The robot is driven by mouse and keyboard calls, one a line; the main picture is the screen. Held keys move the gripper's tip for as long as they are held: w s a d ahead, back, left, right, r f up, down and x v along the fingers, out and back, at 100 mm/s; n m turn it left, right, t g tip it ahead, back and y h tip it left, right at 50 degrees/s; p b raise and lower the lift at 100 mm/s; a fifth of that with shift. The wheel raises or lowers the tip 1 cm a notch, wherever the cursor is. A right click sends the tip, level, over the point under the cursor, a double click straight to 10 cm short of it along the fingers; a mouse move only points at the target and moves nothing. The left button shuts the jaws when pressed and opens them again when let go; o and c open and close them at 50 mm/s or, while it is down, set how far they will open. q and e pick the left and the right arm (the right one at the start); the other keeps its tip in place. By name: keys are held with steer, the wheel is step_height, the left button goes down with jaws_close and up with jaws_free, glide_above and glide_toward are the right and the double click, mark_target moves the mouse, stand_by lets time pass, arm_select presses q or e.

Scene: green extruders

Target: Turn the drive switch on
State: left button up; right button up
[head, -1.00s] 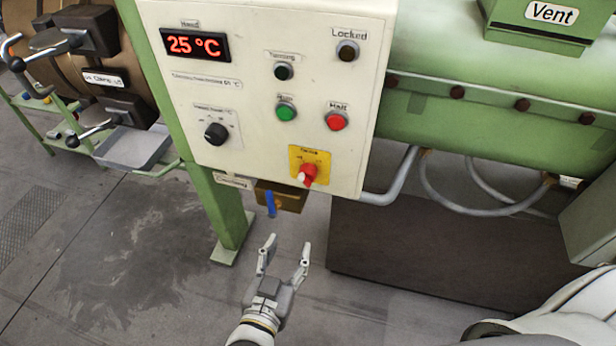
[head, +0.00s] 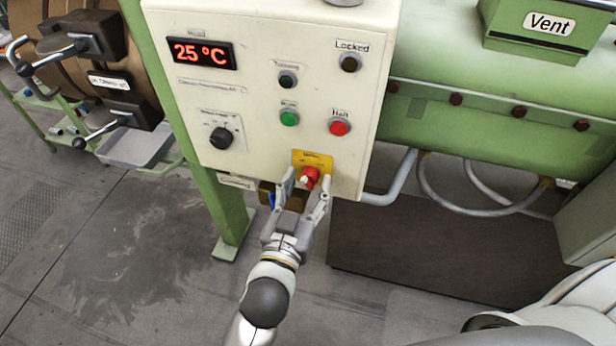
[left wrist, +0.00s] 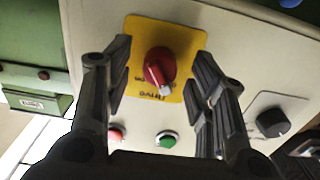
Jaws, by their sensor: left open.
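The drive switch is a red rotary knob (head: 310,177) with a pale pointer, on a yellow plate (head: 325,160) low on the cream control panel (head: 240,150). It also shows in the left wrist view as a red knob (left wrist: 158,66) on a yellow plate (left wrist: 138,32). My left gripper (head: 306,181) is open, with its fingertips at the plate. In the left wrist view its two fingers (left wrist: 161,68) stand apart on either side of the knob, and gaps show between fingers and knob. My right gripper is not in view.
Above the switch are a green button (head: 289,118), a red Halt button (head: 339,128) and a black dial (head: 221,138). A temperature display (head: 201,53) reads 25 °C. A blue-handled part is partly hidden behind my left gripper below the panel. A grey pipe (head: 397,183) runs beside the panel.

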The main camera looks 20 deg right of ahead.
arm_select(q)
steer(key=shift+w+d, duration=0.4)
steer(key=shift+w, duration=0.2)
steer(key=shift+c, duration=0.2)
steer(key=c, duration=1)
